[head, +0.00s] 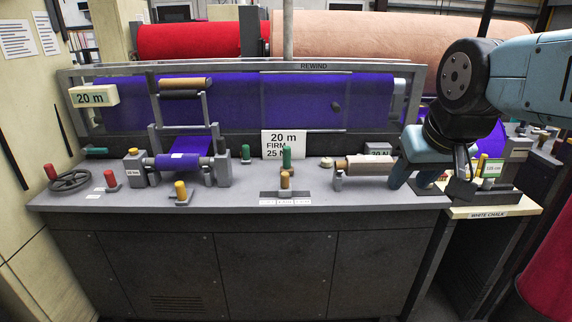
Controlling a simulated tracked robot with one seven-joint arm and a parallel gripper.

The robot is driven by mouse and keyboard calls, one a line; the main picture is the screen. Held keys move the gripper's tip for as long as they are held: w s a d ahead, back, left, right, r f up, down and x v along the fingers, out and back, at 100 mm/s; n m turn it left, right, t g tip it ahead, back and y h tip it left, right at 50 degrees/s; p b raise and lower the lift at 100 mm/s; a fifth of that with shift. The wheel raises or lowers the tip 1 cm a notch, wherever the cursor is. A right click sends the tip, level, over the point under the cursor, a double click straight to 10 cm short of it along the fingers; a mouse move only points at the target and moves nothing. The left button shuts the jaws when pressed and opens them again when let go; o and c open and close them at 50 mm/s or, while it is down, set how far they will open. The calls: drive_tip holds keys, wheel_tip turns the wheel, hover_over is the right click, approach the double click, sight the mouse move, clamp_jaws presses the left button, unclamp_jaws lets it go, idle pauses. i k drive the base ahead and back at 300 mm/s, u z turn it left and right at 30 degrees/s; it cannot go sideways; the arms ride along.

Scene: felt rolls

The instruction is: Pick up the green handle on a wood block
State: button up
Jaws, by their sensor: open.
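A green handle (287,156) stands upright near the middle of the grey bench, in front of the white "20 m" card. A tan wood-coloured piece (285,180) shows just below and in front of it; I cannot tell whether the two are joined. A second green handle (245,153) stands to its left on a small dark base, and a green-ended piece (97,151) lies at the far left. My gripper (432,182) is open at the bench's right end, well to the right of these handles. Part of what lies behind it is hidden.
A tan roller (365,166) lies between the middle handle and my gripper. A framed clear panel (290,100) rises behind. The bench front is mostly clear.

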sight(286, 167)
drive_tip(key=z, duration=0.05)
drive_tip(key=i, duration=1)
drive_tip(key=u, duration=0.05)
